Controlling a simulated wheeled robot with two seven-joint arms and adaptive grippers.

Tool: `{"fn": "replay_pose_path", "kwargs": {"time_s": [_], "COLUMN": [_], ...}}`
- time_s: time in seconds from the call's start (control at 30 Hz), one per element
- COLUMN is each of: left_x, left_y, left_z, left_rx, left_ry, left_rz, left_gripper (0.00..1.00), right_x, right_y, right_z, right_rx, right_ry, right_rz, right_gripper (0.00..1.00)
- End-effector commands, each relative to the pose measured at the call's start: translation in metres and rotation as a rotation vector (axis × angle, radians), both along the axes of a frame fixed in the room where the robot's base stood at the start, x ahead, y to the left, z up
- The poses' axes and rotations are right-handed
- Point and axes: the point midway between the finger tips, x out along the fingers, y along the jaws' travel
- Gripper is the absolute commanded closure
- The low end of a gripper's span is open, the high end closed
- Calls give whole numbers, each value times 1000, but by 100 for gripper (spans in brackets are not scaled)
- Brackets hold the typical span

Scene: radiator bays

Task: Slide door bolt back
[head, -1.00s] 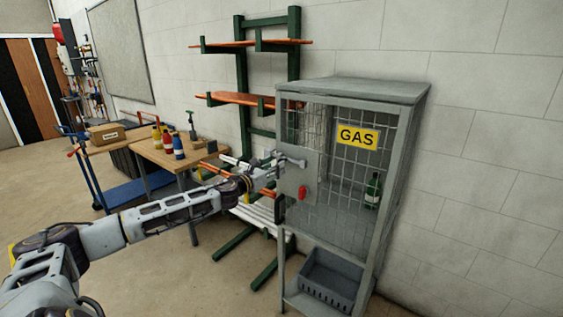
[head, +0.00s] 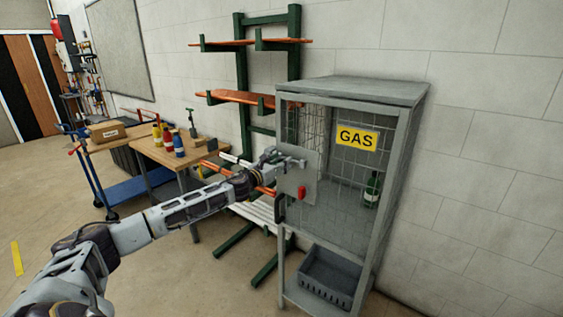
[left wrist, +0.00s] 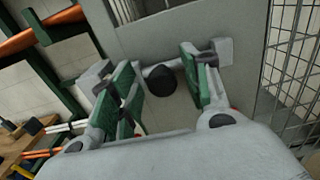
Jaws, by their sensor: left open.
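The grey gas cage's door plate (head: 311,170) carries the door bolt (head: 297,161), a pale bar near the plate's upper left. In the left wrist view a dark round knob (left wrist: 160,80) shows against the plate. My left gripper (head: 271,161) is at the door's left edge, at the bolt. In the left wrist view its green-padded fingers (left wrist: 158,76) are apart, with the knob between them and a gap on both sides. I cannot tell whether either finger touches the bolt. My right gripper is not in view.
A red piece (head: 301,192) sits below the bolt, and a dark handle (head: 280,207) at the door's left edge. A green bottle (head: 372,190) stands inside the cage. A green rack (head: 242,75) stands behind, left of the cage. A wooden workbench (head: 170,155) is further left.

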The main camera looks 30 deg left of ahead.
Motion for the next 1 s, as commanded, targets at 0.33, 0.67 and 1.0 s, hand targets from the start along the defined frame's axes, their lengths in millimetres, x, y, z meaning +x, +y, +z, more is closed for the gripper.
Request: {"fn": "replay_pose_path", "kwargs": {"time_s": [0.33,0.67,1.0], "left_x": [7,7,7], "left_y": [-2,-2,-2], "left_z": [0,0,0], "left_rx": [0,0,1], "left_ry": [0,0,0], "left_rz": [-1,-2,-1], "left_gripper": [53,67,100], "right_x": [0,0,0], "right_y": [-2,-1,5], "right_z": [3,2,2], "right_rx": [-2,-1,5], "right_ry": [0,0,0], "right_rz": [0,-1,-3], "right_gripper": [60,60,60]}}
